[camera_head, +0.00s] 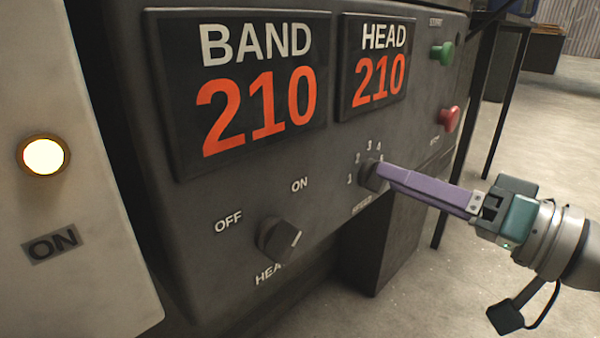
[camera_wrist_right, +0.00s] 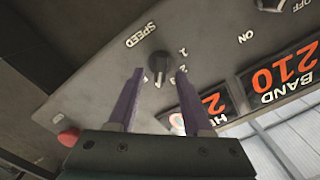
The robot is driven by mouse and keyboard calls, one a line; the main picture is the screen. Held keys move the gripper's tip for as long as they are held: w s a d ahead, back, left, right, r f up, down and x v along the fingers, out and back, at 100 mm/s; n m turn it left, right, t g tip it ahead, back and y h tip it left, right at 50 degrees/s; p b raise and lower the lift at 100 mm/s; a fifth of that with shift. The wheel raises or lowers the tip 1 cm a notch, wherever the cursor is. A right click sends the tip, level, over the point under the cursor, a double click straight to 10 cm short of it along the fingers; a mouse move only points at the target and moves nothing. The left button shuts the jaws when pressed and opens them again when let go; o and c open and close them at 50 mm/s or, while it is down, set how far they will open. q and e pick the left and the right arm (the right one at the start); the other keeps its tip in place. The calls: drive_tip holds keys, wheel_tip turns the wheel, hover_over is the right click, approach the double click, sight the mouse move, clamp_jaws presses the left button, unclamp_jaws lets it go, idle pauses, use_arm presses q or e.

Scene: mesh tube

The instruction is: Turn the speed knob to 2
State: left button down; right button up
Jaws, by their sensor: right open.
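The speed knob (camera_head: 371,178) is a dark round knob on the grey control panel, with small numbers around it. It also shows in the right wrist view (camera_wrist_right: 159,65), below the upside-down word SPEED. My right gripper (camera_head: 383,173) has long purple fingers that reach the knob from the right. In the right wrist view its open fingers (camera_wrist_right: 159,72) stand on either side of the knob, with gaps visible. A light mark sits at the knob's lower side there, but I cannot surely read its setting. My left gripper is not in view.
The heat knob (camera_head: 280,240) sits lower left, between OFF and ON. BAND (camera_head: 240,80) and HEAD (camera_head: 376,65) displays both read 210. A green button (camera_head: 443,52) and a red button (camera_head: 449,118) stick out at right. A lit lamp (camera_head: 43,155) is at far left.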

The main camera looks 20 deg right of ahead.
drive_tip(key=shift+w+a, duration=0.25)
drive_tip(key=shift+w, duration=0.25)
clamp_jaws()
idle(0.3)
